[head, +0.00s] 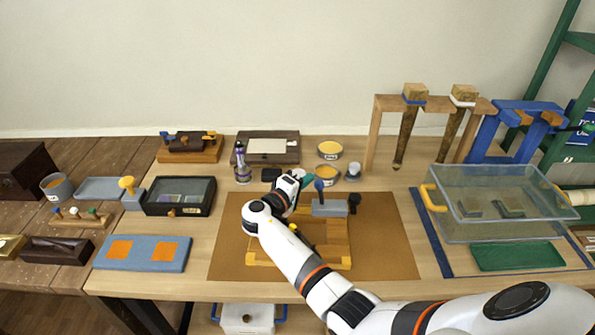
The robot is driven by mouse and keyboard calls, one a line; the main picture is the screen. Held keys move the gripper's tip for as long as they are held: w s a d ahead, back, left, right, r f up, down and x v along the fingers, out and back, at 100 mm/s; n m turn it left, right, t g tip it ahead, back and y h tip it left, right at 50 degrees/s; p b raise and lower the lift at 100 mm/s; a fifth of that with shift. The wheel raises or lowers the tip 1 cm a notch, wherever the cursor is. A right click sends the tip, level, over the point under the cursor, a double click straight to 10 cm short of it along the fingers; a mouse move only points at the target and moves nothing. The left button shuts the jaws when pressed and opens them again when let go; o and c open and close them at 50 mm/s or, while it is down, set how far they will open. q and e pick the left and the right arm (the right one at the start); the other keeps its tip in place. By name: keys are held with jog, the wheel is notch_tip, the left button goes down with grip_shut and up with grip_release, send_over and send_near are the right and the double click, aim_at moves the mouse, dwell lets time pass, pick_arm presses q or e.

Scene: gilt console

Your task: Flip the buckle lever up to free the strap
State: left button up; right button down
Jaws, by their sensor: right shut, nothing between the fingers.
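A wooden fixture (338,243) with yellow edges sits on the brown mat (385,250) at the middle of the bench. A grey block (330,208) stands at its back, with a blue-tipped upright piece (319,187) on its left and a dark knob (353,201) on its right. I cannot tell for certain which piece is the buckle lever, and the strap is not clear. My right gripper (301,180) is shut and empty, just left of the blue-tipped piece. My right arm hides much of the fixture's left and middle. My left gripper is not in view.
A clear bin (505,235) with a yellow handle stands at right, with a wooden stand (373,140) behind. Small tins (328,176), a bottle (241,165) and a dark box (180,208) lie behind and left. The mat's right side is clear.

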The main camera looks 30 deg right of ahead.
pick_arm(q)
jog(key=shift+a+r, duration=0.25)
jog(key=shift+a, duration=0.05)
pick_arm(e)
jog(key=shift+s+f, duration=0.1)
jog(key=shift+s, duration=0.25)
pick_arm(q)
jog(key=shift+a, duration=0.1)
pick_arm(e)
jog(key=shift+s+d+r+m+y, duration=0.4)
jog(key=shift+d+m+y, duration=0.2)
jog(key=shift+d+m, duration=0.15)
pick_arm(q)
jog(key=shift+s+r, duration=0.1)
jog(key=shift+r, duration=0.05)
pick_arm(e)
jog(key=shift+a, duration=0.1)
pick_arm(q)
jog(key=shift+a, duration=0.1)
pick_arm(e)
jog(key=shift+w, duration=0.1)
